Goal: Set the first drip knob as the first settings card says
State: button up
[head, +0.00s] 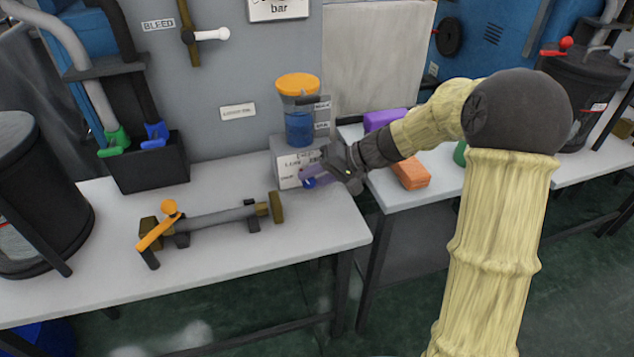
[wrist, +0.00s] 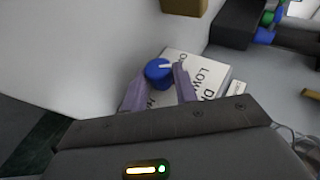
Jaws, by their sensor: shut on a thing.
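The blue drip knob (wrist: 158,72) is on the front of a white box (head: 288,160) at the back of the near bench. My gripper (wrist: 160,82) has its two purple fingers on either side of the knob and is shut on it. In the wrist view the knob's white pointer mark points right. The printed words around it are partly hidden; "LOW" is readable. In the head view my gripper (head: 313,176) covers part of the box face. A small white card (head: 238,112) hangs on the wall to the left; its text is too small to read.
A clear container with an orange lid (head: 298,88) and blue liquid stands on the box. A pipe with an orange lever (head: 155,230) lies on the bench (head: 215,275). Orange (head: 411,173) and purple (head: 384,119) blocks are on the right bench.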

dwell(0.4)
jog(key=o, duration=1)
jog(key=shift+c, duration=0.2)
jog(key=p+v, duration=0.5)
jog(key=v, duration=1.1)
jog(key=shift+d, duration=0.2)
jog(key=shift+d+r, duration=0.35)
jog(key=shift+d, duration=0.15)
